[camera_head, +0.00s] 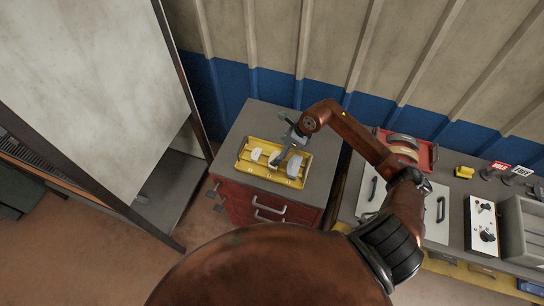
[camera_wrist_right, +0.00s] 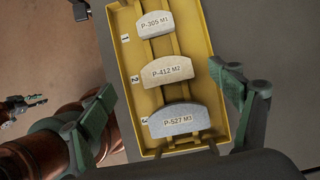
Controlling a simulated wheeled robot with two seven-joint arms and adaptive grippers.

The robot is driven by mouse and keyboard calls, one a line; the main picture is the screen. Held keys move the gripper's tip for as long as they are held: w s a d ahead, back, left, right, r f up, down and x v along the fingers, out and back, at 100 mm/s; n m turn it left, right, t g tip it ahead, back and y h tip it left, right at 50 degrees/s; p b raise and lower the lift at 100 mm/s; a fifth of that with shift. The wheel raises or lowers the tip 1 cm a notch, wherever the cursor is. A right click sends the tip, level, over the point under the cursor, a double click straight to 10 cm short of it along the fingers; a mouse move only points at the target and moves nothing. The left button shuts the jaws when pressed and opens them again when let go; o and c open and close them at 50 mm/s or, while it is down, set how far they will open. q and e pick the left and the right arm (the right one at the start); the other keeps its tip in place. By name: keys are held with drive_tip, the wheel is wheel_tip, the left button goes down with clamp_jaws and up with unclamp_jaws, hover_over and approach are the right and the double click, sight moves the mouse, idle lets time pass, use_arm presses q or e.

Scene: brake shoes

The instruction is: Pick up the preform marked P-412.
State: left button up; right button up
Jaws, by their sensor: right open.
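The preform marked P-412 (camera_wrist_right: 166,71) is a cream, curved-top block in the middle place of the yellow tray (camera_wrist_right: 219,35), by the number 2. The preform marked P-305 (camera_wrist_right: 155,24) is paler and smaller, by the 1. The grey preform marked P-527 (camera_wrist_right: 180,120) is by the 3. In the head view the tray (camera_head: 243,172) lies on a cabinet, and my right gripper (camera_head: 279,157) is over its middle, largely hiding P-412. In the right wrist view my right gripper (camera_wrist_right: 168,100) is open and empty, its fingers either side of the tray's middle and lower part.
The tray sits on a grey-topped red cabinet (camera_head: 240,209) with drawer handles. A bench at the right holds a red tray (camera_head: 430,152) with curved parts, a yellow item (camera_head: 464,172) and a control box (camera_head: 484,222). A corrugated wall stands behind. A large pale panel (camera_head: 95,90) rises at the left.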

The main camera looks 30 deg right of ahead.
drive_tip(key=f, duration=0.3)
drive_tip(key=shift+w+d+f+h+p, duration=0.2)
drive_tip(key=shift+d+f+h+p, duration=0.1)
drive_tip(key=shift+h+p, duration=0.1)
drive_tip(key=x, duration=0.1)
drive_tip(key=p+x, duration=0.1)
drive_tip(key=x, duration=0.1)
drive_tip(key=shift+s+a+f, duration=0.2)
drive_tip(key=shift+f, duration=0.05)
drive_tip(key=shift+w+a+f, duration=0.1)
drive_tip(key=shift+w+f, duration=0.05)
drive_tip(key=shift+f, duration=0.3)
drive_tip(key=shift+c, duration=0.7)
drive_tip(key=c, duration=1.2)
drive_tip(key=shift+r, duration=0.1)
drive_tip(key=shift+c, duration=0.2)
